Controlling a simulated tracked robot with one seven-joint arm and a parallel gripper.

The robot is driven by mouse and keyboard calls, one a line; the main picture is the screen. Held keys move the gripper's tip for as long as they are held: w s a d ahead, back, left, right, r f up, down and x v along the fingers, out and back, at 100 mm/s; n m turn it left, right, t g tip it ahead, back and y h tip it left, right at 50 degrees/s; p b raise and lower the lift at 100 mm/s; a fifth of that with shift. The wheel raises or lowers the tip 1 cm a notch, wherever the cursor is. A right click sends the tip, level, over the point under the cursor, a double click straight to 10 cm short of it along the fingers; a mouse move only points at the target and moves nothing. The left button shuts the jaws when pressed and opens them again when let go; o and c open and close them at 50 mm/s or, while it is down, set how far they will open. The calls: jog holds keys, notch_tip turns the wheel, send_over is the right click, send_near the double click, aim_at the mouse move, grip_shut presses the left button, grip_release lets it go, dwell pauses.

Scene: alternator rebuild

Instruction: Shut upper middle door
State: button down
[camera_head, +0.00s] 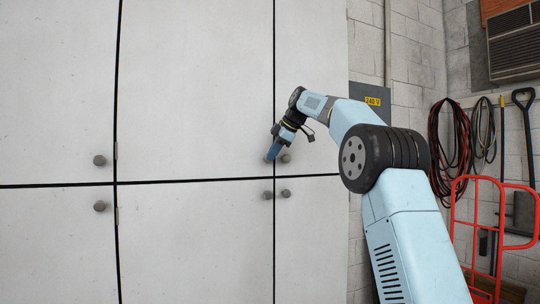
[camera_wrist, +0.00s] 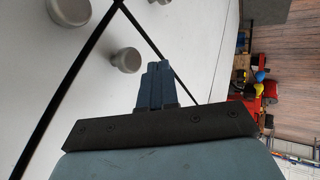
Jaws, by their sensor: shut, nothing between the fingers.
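The upper middle door (camera_head: 195,85) is a pale grey cabinet panel in the head view. It looks flush with its neighbours, with thin dark seams around it. Its round grey knob near the lower right corner is mostly hidden by my gripper (camera_head: 271,154). My gripper is at that corner, close to the door face; I cannot tell whether it touches. In the wrist view my gripper (camera_wrist: 157,84) has its blue fingers together and empty, pointing at the door fronts near the crossing seams. A grey knob (camera_wrist: 126,60) shows just beyond the fingers.
The upper right door (camera_head: 312,70) has a knob (camera_head: 285,158) just right of my gripper. Lower doors (camera_head: 195,245) with knobs lie below, and the upper left door (camera_head: 55,80) is at left. A red hand truck (camera_head: 455,215) and hanging cables (camera_head: 450,140) are at right.

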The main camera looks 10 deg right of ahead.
jog(key=shift+s+f+v, duration=0.4)
jog(key=shift+s+v, duration=0.3)
jog(key=shift+v, duration=4.65)
jog(key=s+f+m+h, duration=0.25)
jog(key=s+m, duration=0.35)
jog(key=s, duration=0.5)
jog(key=s+d+f+m+h, duration=0.1)
jog(key=s+f+m, duration=0.3)
jog(key=s+f, duration=0.6)
jog(key=s+d+f+m+h, duration=0.1)
jog(key=s+d+f+m, duration=0.2)
jog(key=s+f, duration=0.8)
jog(key=s+d+f+m+h, duration=0.1)
jog(key=s+d+f+m, duration=0.2)
jog(key=s+f+m, duration=0.3)
jog(key=s+f, duration=0.5)
jog(key=s, duration=0.2)
jog(key=shift+s+t, duration=0.2)
jog(key=shift+t, duration=0.2)
jog(key=shift+f, duration=0.15)
